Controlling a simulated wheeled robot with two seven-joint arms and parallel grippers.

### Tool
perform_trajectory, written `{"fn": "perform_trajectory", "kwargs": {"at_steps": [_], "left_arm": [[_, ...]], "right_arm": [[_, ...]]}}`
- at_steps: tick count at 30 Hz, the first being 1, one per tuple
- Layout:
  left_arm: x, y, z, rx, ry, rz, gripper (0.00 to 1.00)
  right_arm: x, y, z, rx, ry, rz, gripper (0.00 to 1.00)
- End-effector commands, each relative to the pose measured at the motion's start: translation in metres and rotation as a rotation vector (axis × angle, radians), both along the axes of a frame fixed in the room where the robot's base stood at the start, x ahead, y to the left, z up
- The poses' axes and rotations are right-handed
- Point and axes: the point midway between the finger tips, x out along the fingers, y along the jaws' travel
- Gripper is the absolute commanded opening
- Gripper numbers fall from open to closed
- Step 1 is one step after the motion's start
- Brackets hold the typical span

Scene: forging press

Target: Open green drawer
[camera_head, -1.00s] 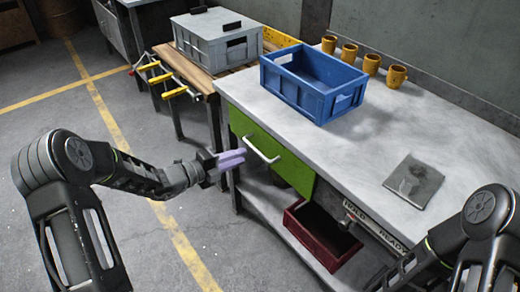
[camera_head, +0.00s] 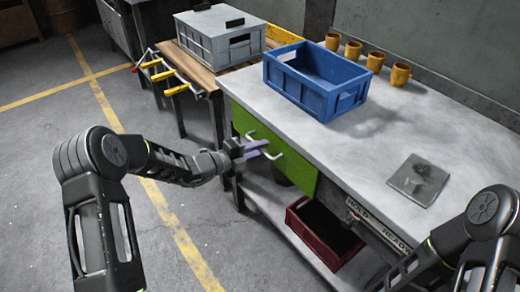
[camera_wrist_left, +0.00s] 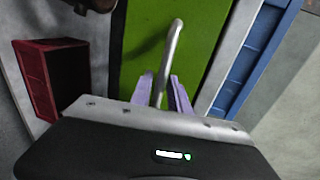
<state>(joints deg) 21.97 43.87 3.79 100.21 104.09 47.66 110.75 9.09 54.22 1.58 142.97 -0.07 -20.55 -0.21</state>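The green drawer (camera_head: 297,172) is set into the front of the workbench and looks closed. Its pale bar handle (camera_head: 277,152) stands out from the drawer front. My left gripper (camera_head: 262,150) is at the handle, its purple fingers pointing toward the drawer. In the left wrist view the handle (camera_wrist_left: 173,50) passes between the two fingers (camera_wrist_left: 163,92), with a gap showing beside it, so the gripper looks open around it. The right arm shows at the lower right of the head view; its gripper is out of frame.
A blue crate (camera_head: 300,97) and several yellow mugs (camera_head: 353,50) stand on the workbench top (camera_head: 400,125). A red bin (camera_head: 294,222) sits on the lower shelf. A grey crate (camera_head: 197,45) and yellow-handled clamps (camera_head: 163,76) are on the wooden table. Floor left of the bench is clear.

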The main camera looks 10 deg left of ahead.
Motion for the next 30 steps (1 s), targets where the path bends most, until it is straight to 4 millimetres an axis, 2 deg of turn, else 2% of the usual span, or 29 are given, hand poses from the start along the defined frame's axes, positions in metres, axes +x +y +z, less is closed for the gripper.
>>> {"fn": "perform_trajectory", "kwargs": {"at_steps": [8, 17, 30], "left_arm": [[0.0022, -0.0015, 0.0, 0.001, -0.001, 0.0, 0.22], [0.0019, -0.0013, -0.0002, 0.0, 0.0, 0.0, 0.0], [0.0017, -0.0013, -0.0004, 0.001, 0.001, 0.0, 0.0]], "right_arm": [[0.0, 0.0, -0.0001, 0.0, 0.0, 0.0, 0.36], [0.0, 0.0, -0.0001, 0.0, 0.0, 0.0, 0.36], [0.0, 0.0, -0.0001, 0.0, 0.0, 0.0, 0.36]]}}
